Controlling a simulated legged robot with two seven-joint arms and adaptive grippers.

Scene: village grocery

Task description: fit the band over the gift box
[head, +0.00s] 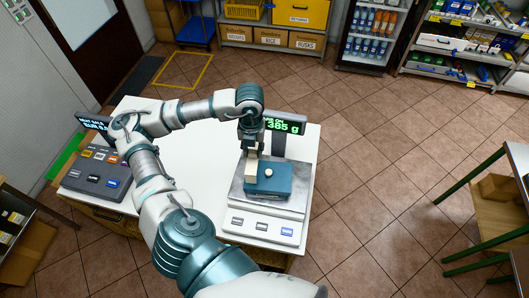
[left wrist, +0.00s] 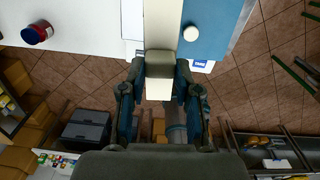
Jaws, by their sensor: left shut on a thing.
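The teal-blue gift box (head: 278,182) sits on the scale's metal plate in the head view, with a round white knob (head: 268,172) on top. The box also shows at the top of the left wrist view (left wrist: 225,22). My left gripper (head: 250,146) is above the box's left end, pointing down. It is shut on the cream band (head: 251,166), which runs up between the fingers in the left wrist view (left wrist: 163,22). The band lies along the box's left side; I cannot tell whether it goes around the box. My right gripper is not in view.
The scale (head: 262,222) stands on the white counter (head: 196,172), its display (head: 286,125) behind the box. A till (head: 98,172) is at the counter's left. A red and blue jar (left wrist: 37,32) stands on the counter in the left wrist view.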

